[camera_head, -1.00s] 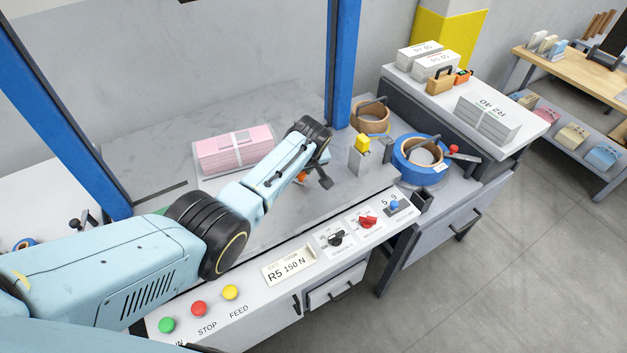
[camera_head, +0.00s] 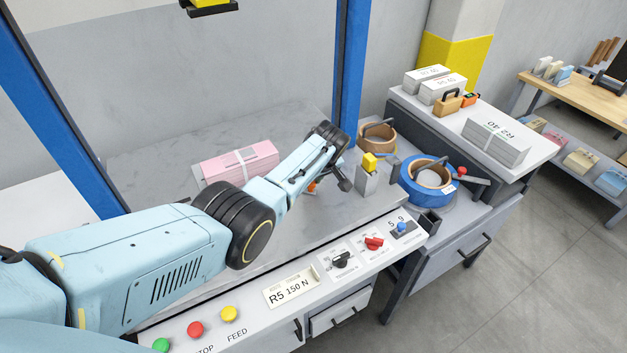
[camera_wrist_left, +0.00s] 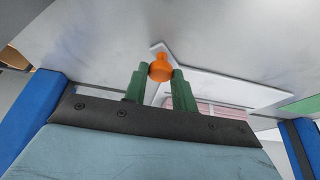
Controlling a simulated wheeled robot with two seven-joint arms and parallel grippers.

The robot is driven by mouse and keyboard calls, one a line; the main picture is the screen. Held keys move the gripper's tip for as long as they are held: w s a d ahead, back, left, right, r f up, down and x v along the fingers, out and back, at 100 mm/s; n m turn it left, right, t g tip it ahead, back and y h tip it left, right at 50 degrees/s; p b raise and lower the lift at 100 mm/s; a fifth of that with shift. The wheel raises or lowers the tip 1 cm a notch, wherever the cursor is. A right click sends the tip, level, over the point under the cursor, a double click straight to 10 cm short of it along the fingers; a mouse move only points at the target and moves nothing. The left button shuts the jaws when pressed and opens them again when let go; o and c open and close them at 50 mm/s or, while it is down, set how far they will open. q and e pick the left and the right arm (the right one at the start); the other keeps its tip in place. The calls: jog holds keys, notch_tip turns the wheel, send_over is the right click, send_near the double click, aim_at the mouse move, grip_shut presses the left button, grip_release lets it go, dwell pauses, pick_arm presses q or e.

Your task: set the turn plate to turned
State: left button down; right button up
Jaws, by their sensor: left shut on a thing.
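The turn plate (camera_head: 196,178) is a pale plate on the grey machine table, with a pink bundle tied by a white band (camera_head: 240,163) on it. Much of the plate is hidden behind my left arm. Its corner shows in the left wrist view (camera_wrist_left: 160,49). My left gripper (camera_head: 314,188) is over the table, right of the bundle. In the left wrist view its green fingers (camera_wrist_left: 160,80) are shut on an orange knob (camera_wrist_left: 160,68) near the plate's corner. In the head view only a bit of orange shows beside the wrist. My right gripper is not in view.
A grey block with a yellow top (camera_head: 369,170) stands close right of my left wrist. Blue posts (camera_head: 352,75) frame the table. A control panel with knobs (camera_head: 341,260) and coloured buttons (camera_head: 229,313) runs along the front. Tape rolls (camera_head: 427,180) lie at right.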

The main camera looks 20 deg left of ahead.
pick_arm(q)
jog(key=shift+w+r, duration=0.15)
jog(key=shift+r, duration=0.05)
jog(key=c, duration=1.6)
grip_release()
jog(key=o, duration=0.4)
jog(key=shift+w+f, duration=0.1)
jog(key=shift+f, duration=0.05)
jog(key=shift+o, duration=0.2)
jog(key=shift+s+d+r+p, duration=0.15)
jog(key=shift+s+r+p, duration=0.05)
jog(key=shift+r+p, duration=0.2)
jog(key=p+v, duration=0.2)
jog(key=v, duration=1)
jog(key=shift+r+p, duration=0.3)
